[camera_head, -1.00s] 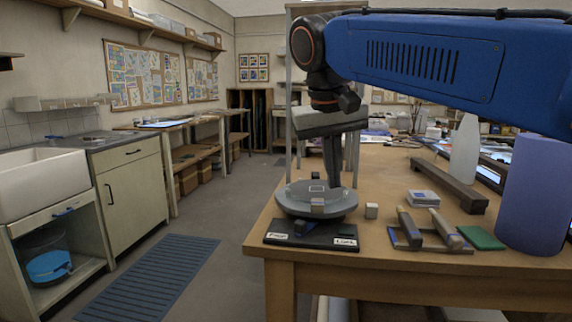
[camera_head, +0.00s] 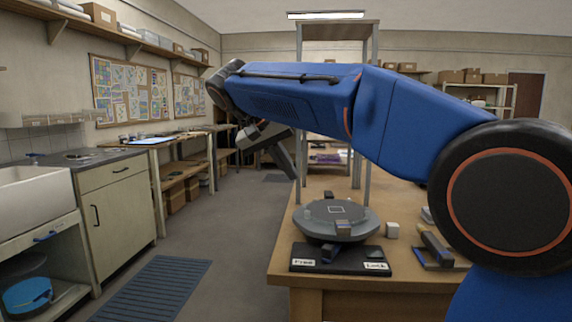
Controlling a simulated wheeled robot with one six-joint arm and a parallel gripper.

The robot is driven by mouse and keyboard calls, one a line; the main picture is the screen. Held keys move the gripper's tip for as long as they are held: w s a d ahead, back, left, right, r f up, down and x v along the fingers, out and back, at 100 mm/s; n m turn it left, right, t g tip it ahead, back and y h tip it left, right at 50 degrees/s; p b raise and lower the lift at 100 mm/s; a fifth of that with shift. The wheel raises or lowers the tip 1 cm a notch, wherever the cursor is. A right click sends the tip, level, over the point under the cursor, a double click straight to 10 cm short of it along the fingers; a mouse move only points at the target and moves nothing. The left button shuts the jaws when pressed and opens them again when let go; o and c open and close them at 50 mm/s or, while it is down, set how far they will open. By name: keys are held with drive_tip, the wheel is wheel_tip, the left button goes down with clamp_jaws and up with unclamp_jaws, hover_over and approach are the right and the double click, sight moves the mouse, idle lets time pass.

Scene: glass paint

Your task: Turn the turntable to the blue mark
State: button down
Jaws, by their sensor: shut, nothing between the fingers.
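The round grey turntable (camera_head: 322,234) sits at the near left corner of the wooden table, on a black base (camera_head: 345,267). The base has a "Free" label (camera_head: 304,262) on the left and a "Lock" label (camera_head: 376,266) on the right. A dark lever (camera_head: 330,254) at the front lies nearer the "Free" label. A small square outline marks the turntable's top, and a small block (camera_head: 344,227) shows at its front edge. I cannot make out a blue mark for certain. My gripper (camera_head: 293,176) is shut and empty, tilted, up and left of the turntable, apart from it.
A wooden-handled tool on a rest (camera_head: 435,250) lies farther right, partly hidden by my arm. Grey posts (camera_head: 300,100) rise behind the turntable.

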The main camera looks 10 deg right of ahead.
drive_tip(key=x, duration=0.6)
drive_tip(key=shift+s+d+r, duration=0.1)
drive_tip(key=shift+s+d, duration=0.05)
drive_tip(key=shift+s+d+r, duration=0.1)
drive_tip(key=shift+s+d, duration=0.05)
drive_tip(key=shift+d, duration=0.4)
drive_tip(key=shift+s+d, duration=0.15)
drive_tip(key=shift+d, duration=0.45)
drive_tip(key=shift+s+d, duration=0.1)
drive_tip(key=shift+d, duration=0.5)
